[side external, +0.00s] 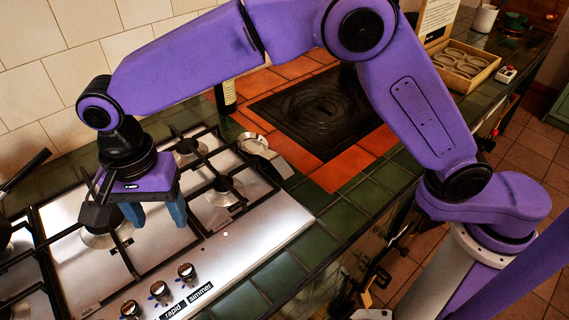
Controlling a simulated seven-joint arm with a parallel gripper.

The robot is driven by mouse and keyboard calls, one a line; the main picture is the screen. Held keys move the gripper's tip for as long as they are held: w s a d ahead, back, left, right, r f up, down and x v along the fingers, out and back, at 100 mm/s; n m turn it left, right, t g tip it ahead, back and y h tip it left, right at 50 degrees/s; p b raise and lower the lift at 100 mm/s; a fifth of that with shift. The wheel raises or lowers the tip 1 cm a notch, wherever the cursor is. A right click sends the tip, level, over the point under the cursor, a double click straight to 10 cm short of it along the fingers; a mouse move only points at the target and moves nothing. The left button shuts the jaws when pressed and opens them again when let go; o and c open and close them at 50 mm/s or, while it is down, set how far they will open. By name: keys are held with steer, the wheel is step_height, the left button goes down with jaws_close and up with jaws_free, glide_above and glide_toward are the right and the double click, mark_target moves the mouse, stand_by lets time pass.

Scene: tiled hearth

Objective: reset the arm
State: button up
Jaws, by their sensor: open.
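My gripper (155,216) hangs above the steel gas hob (265,228) at the left, pointing down. Its two blue-grey fingers are apart, with nothing visible between them. The fingertips are over the hob's middle, close to the black pan grates. I cannot tell from this view how far they are above the steel.
Several knobs (159,290) line the hob's front edge. A metal object (262,150) lies at the hob's back right corner. A dark bottle (225,95) stands behind. A black plate (325,108) is set in orange tiles. A wooden box (462,65) stands at the far right.

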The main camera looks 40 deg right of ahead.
steer(key=s+d+n, duration=0.6)
steer(key=s+d, duration=0.1)
steer(key=d, duration=0.6)
steer(key=s+d+n, duration=0.7)
steer(key=d, duration=0.6)
steer(key=s+d+r+n, duration=0.1)
steer(key=s+d+n, duration=0.5)
steer(key=d, duration=0.8)
steer(key=shift+s+n, duration=0.4)
steer(key=shift+n, duration=0.2)
steer(key=shift+d+r, duration=0.1)
